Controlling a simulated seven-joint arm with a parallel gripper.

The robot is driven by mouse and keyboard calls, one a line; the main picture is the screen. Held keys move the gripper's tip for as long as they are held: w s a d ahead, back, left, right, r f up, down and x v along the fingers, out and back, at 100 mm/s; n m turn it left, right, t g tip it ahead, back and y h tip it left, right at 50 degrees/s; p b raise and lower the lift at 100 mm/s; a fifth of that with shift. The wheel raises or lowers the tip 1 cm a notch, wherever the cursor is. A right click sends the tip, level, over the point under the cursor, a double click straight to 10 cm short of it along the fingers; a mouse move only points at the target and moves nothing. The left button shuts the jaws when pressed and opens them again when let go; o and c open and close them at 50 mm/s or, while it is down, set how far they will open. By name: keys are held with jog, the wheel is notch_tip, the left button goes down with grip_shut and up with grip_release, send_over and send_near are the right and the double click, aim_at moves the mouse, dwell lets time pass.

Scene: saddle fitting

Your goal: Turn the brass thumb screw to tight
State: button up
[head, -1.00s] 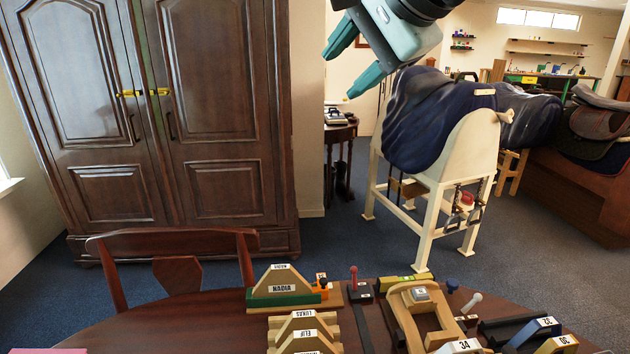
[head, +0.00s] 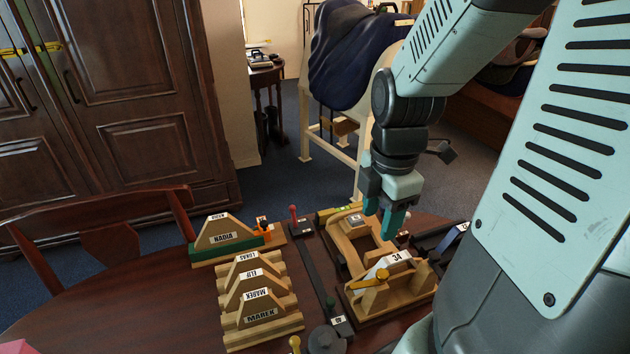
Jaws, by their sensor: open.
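A brass-yellow screw head (head: 382,275) shows on top of the wooden clamp fixture (head: 362,303), beside a grey block labelled 34 (head: 397,258). It looks like the brass thumb screw; how tight it sits cannot be told. My gripper (head: 382,213) points down over the far part of the wooden frame (head: 345,240), behind and above the screw. Its teal fingers are apart, with nothing seen between them. It is clear of the screw. My arm hides the right side of the table.
Wooden name blocks (head: 262,308) stand in a row to the left, with a green-based NADIA block (head: 222,236) behind them. A red-knobbed lever (head: 293,213) stands near the fixture. A brass knob (head: 295,343) shows at the front.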

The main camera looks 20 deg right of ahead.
aim_at(383, 273)
jog(key=f+n, duration=0.1)
jog(key=f, duration=0.3)
jog(key=s+f+n, duration=0.1)
jog(key=f, duration=0.3)
jog(key=s+d+f+n, duration=0.1)
jog(key=f, duration=0.3)
jog(key=shift+s+d, duration=0.1)
jog(key=shift+s, duration=0.15)
grip_shut()
